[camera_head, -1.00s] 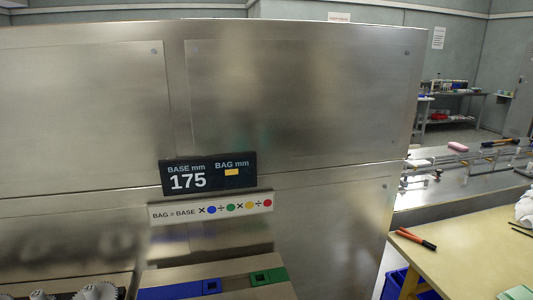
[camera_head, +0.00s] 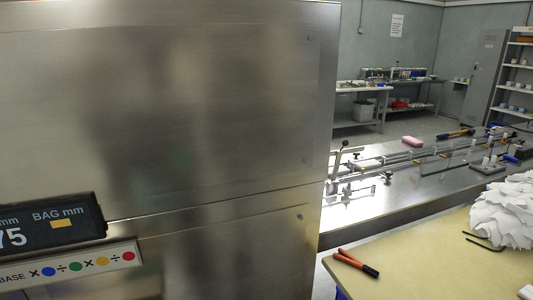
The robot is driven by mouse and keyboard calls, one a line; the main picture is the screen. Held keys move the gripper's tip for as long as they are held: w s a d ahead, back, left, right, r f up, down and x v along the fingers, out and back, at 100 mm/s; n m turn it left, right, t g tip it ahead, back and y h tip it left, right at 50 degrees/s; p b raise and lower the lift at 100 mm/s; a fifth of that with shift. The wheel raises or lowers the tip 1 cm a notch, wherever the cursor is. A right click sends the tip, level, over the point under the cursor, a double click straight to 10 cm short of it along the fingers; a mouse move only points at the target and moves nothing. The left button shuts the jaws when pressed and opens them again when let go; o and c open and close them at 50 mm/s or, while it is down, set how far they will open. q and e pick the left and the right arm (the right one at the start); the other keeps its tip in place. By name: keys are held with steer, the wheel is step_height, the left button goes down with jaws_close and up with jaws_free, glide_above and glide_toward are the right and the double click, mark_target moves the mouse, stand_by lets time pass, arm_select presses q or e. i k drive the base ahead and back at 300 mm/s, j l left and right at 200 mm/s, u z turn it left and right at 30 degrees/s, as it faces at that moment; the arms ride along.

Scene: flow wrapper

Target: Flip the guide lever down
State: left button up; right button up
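Beyond the right edge of the steel cabinet, a metal bench (camera_head: 400,203) carries long guide rails (camera_head: 440,158). At the near left end of the rails, a small upright rod with a dark knob (camera_head: 340,155) stands up at a tilt. It may be the guide lever, but it is too small to be sure. Neither of my grippers is in view.
The steel cabinet (camera_head: 200,120) fills the left, with a display (camera_head: 50,228) and a formula strip (camera_head: 75,268).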

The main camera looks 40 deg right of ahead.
mark_target(338, 153)
steer(key=l+z, duration=0.2)
steer(key=z, duration=0.25)
steer(key=i+l+z, duration=0.1)
steer(key=z, duration=0.4)
steer(key=i+l+z, duration=0.1)
steer(key=z, duration=0.35)
steer(key=l, duration=0.1)
